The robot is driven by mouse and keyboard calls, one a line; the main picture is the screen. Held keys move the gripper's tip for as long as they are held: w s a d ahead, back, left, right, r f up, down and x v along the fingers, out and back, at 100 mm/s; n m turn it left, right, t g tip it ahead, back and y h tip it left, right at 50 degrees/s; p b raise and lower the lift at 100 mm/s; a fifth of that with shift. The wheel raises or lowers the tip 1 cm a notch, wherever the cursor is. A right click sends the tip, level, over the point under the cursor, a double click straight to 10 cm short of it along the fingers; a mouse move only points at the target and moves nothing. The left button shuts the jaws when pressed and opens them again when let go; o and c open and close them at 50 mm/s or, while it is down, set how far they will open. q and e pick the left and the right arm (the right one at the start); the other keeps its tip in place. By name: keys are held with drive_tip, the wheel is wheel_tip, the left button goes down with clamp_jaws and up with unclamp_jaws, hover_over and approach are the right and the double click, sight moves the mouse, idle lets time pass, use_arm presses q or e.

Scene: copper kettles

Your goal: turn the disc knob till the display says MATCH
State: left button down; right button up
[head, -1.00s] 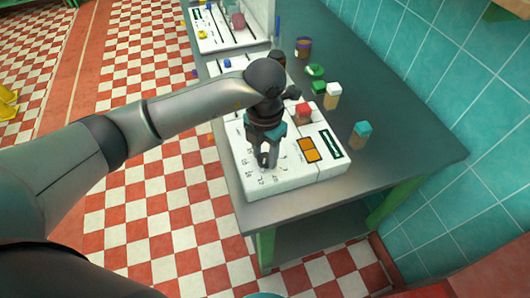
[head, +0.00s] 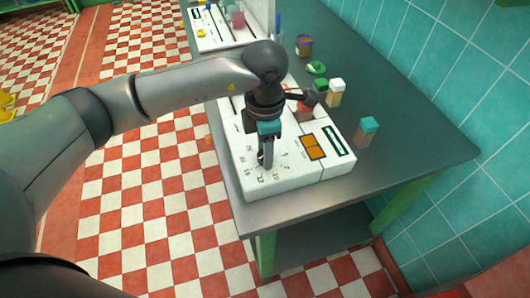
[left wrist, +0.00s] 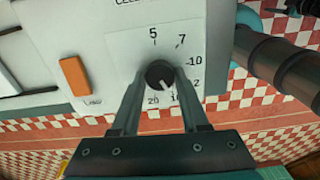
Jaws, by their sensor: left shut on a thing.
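The dark round disc knob (left wrist: 161,74) sits on a white dial plate with printed numbers in the left wrist view. Its pale pointer mark faces the lower right of the picture, near the numbers at the bottom. My left gripper (head: 266,163) reaches down onto the white panel (head: 290,184); in the left wrist view its fingers (left wrist: 160,84) close on the knob from both sides. In the head view the gripper hides the knob. My right gripper is out of view.
A teal-topped block (head: 366,131), a white-topped block (head: 335,92) and a green ring-like thing (head: 316,68) stand on the grey table (head: 410,140). An orange piece (left wrist: 74,77) shows beside the dial. The table's right front is clear.

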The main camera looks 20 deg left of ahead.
use_arm(q)
drive_tip(key=shift+m, duration=0.3)
drive_tip(key=shift+c, duration=2)
unclamp_jaws()
wheel_tip(320, 180, up, 15)
drive_tip(key=shift+r+p, duration=0.2)
drive_tip(key=shift+p, duration=0.2)
